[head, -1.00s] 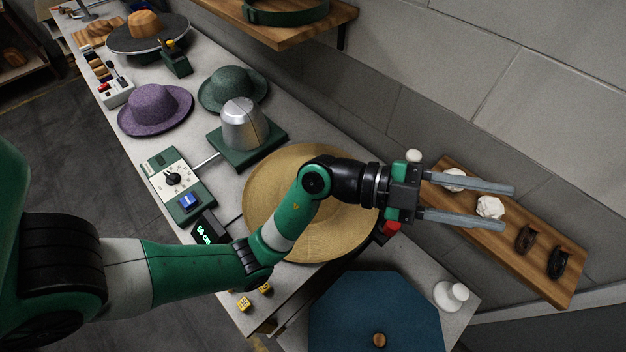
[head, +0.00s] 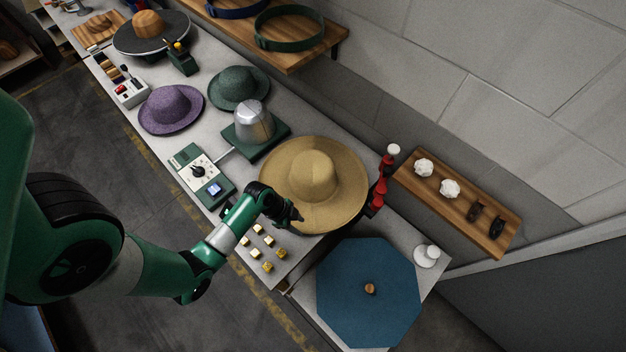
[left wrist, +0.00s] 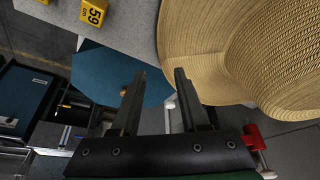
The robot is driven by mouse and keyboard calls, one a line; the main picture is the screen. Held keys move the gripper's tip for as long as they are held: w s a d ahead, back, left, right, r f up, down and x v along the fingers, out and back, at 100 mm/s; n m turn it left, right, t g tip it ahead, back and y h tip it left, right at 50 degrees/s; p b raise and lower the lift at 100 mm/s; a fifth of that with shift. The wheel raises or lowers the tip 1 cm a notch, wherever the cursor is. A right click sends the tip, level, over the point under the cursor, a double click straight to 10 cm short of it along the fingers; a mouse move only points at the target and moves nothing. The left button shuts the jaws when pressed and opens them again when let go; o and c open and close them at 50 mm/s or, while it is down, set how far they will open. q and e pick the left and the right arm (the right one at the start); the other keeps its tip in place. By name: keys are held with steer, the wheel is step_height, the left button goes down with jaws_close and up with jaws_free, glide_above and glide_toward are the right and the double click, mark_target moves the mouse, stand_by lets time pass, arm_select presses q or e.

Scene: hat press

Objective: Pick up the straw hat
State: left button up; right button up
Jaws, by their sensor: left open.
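The straw hat (head: 316,172) is tan, with a wide brim and a rounded crown. It lies brim-down on the grey bench, right of the metal hat block. My left gripper (head: 297,216) is at the hat's lower-left brim edge, pointing toward it. In the left wrist view its two fingers (left wrist: 160,74) are apart with nothing between them. The straw hat (left wrist: 203,40) fills the upper right there, and the right fingertip overlaps its brim. I cannot tell whether the finger touches it. My right gripper is not in view.
Yellow number blocks (head: 256,241) stand left of my gripper. A blue octagonal top (head: 350,285) with a wooden knob is below. Red-and-black bottles (head: 381,185) stand close right of the hat. The hat block (head: 254,120), purple hat (head: 170,106) and green hat (head: 238,86) are farther up.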

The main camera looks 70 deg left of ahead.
mark_target(309, 233)
arm_select(q)
steer(key=shift+x, duration=1.05)
steer(key=b+x, duration=0.2)
steer(key=x, duration=0.3)
steer(key=shift+w+b, duration=0.1)
steer(key=shift+b, duration=0.25)
jaws_close()
